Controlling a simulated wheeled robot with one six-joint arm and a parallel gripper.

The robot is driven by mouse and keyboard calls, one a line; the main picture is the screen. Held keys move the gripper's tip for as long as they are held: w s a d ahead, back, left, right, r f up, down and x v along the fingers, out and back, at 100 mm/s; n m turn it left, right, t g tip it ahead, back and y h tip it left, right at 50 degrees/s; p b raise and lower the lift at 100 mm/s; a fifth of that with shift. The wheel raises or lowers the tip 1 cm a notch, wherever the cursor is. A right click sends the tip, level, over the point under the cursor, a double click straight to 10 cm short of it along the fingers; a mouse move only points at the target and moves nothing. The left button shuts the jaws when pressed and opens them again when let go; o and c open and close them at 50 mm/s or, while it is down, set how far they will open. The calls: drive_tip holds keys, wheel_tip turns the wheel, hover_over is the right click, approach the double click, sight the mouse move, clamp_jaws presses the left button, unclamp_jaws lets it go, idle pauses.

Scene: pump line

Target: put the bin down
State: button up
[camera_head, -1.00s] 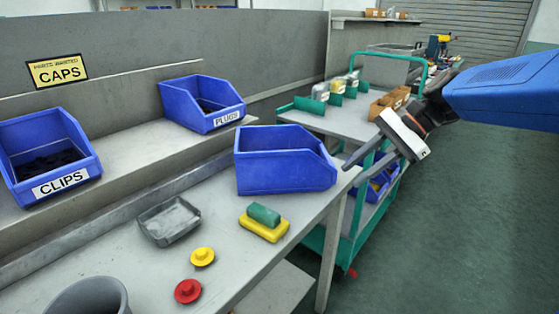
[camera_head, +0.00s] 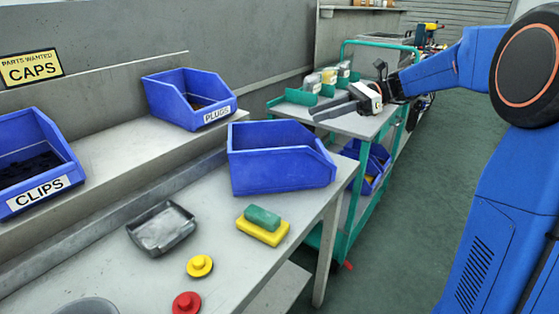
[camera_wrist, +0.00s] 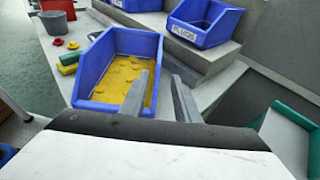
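A blue open-fronted bin (camera_head: 280,165) stands upright on the grey bench (camera_head: 220,262), near its right edge. In the wrist view the same bin (camera_wrist: 92,68) shows yellow contents inside. My gripper (camera_head: 318,109) is beyond the bin in the head view, in front of the green cart's top, with fingers pointing left. In the wrist view its two fingers (camera_wrist: 160,88) are apart with nothing between them. The near finger overlaps the bin's rim in that picture, but the head view shows it clear of the bin.
Blue bins marked CLIPS (camera_head: 35,165) and PLUGS (camera_head: 190,98) stand on the raised shelf under a CAPS sign (camera_head: 31,68). A grey tray (camera_head: 162,229), a green-and-yellow block (camera_head: 263,226), a yellow knob (camera_head: 199,266) and a red knob (camera_head: 186,304) lie on the bench. A green cart (camera_head: 350,125) stands behind.

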approach(276, 131)
drive_tip(key=x, duration=0.4)
drive_tip(key=shift+w+a, duration=0.35)
drive_tip(key=shift+a, duration=0.1)
drive_tip(key=shift+x, duration=2.65)
drive_tip(key=shift+s+f, duration=0.15)
drive_tip(key=shift+f, duration=0.05)
clamp_jaws()
